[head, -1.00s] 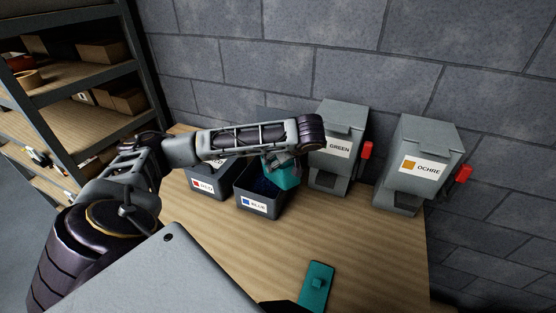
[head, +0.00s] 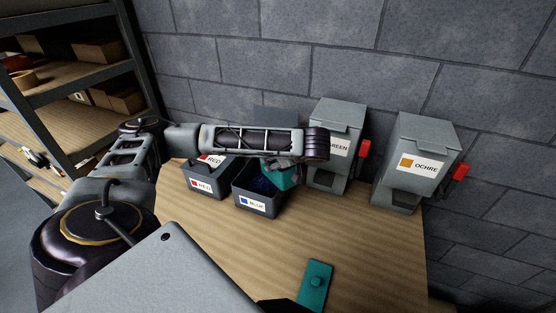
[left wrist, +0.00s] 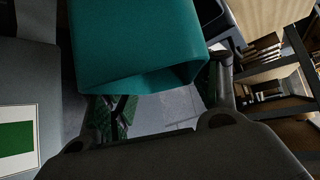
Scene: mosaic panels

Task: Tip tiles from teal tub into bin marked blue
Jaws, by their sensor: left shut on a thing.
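The teal tub (head: 283,180) is in my left gripper (head: 284,164), tilted over the right side of the dark bin marked BLUE (head: 250,201). My forearm and wrist hide much of the tub and gripper in the head view. Small dark-blue pieces (head: 263,184) show inside the bin. In the left wrist view the tub (left wrist: 135,40) fills the upper middle, its rim facing the camera and the green-padded fingers (left wrist: 165,100) at its sides. I cannot see whether tiles remain inside it. My right gripper is not in view.
A bin marked RED (head: 204,185) stands left of the blue bin. Grey dispensers marked GREEN (head: 335,155) and OCHRE (head: 418,160), with red levers, stand to the right. The table middle is bare.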

